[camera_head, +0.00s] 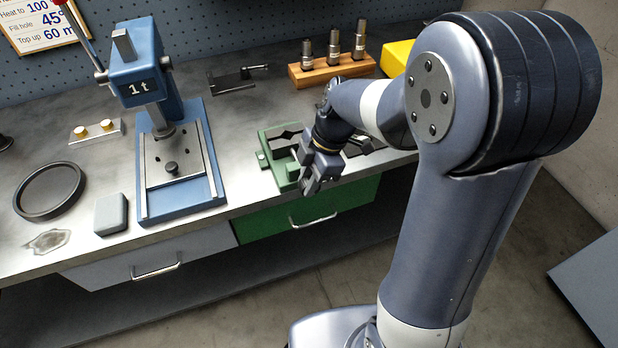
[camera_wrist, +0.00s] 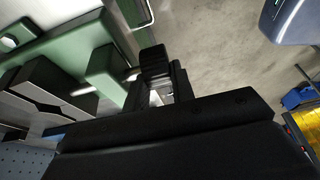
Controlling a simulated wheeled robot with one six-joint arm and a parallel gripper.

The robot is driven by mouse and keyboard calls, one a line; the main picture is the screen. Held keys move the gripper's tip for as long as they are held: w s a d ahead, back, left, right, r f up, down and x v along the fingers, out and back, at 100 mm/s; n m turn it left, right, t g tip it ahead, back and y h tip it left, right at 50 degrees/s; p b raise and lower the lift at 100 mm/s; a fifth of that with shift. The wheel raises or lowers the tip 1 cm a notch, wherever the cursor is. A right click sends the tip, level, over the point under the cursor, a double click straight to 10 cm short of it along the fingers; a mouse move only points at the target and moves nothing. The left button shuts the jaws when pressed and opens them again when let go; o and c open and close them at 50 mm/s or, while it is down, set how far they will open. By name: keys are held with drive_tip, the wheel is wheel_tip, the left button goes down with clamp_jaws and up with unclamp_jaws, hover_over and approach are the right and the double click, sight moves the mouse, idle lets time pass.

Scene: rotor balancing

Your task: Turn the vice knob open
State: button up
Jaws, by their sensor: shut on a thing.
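The green vice (camera_head: 268,158) sits on the bench near its front edge, with dark jaws set apart by a gap. In the wrist view its green body (camera_wrist: 105,68) and a dark jaw (camera_wrist: 50,88) show at the left. My gripper (camera_head: 314,182) is at the vice's front side, above the bench edge. In the wrist view its black fingers (camera_wrist: 162,78) are closed around the end of the vice's short metal shaft. A pale bit of the vice knob (camera_wrist: 158,94) shows between them; the rest is hidden.
A blue press (camera_head: 150,85) stands left of the vice. A wooden block (camera_head: 335,68) with several metal holders and a yellow case (camera_head: 396,57) are behind. Closed drawers are below the bench.

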drive_tip(key=h, duration=0.2)
drive_tip(key=a+t+h+p, duration=0.1)
drive_tip(key=h, duration=0.2)
drive_tip(key=shift+s+a+t, duration=0.1)
drive_tip(key=shift+s+t, duration=0.05)
drive_tip(key=shift+t, duration=0.15)
drive_tip(key=h, duration=0.2)
drive_tip(key=t+h, duration=0.1)
drive_tip(key=f+h, duration=0.1)
drive_tip(key=h, duration=0.1)
drive_tip(key=shift+a+t+h+p, duration=0.3)
drive_tip(key=shift+a+t+p, duration=0.05)
drive_tip(key=shift+t+p, duration=0.05)
drive_tip(key=h, duration=0.2)
drive_tip(key=f+t+h, duration=0.1)
drive_tip(key=h, duration=0.2)
drive_tip(key=shift+s+a+b, duration=0.1)
drive_tip(key=shift+b, duration=0.2)
drive_tip(key=h, duration=0.2)
drive_tip(key=f+t+h+b, duration=0.1)
drive_tip(key=h, duration=0.2)
drive_tip(key=shift+t, duration=0.3)
drive_tip(key=o, duration=0.7)
drive_tip(key=shift+r, duration=0.15)
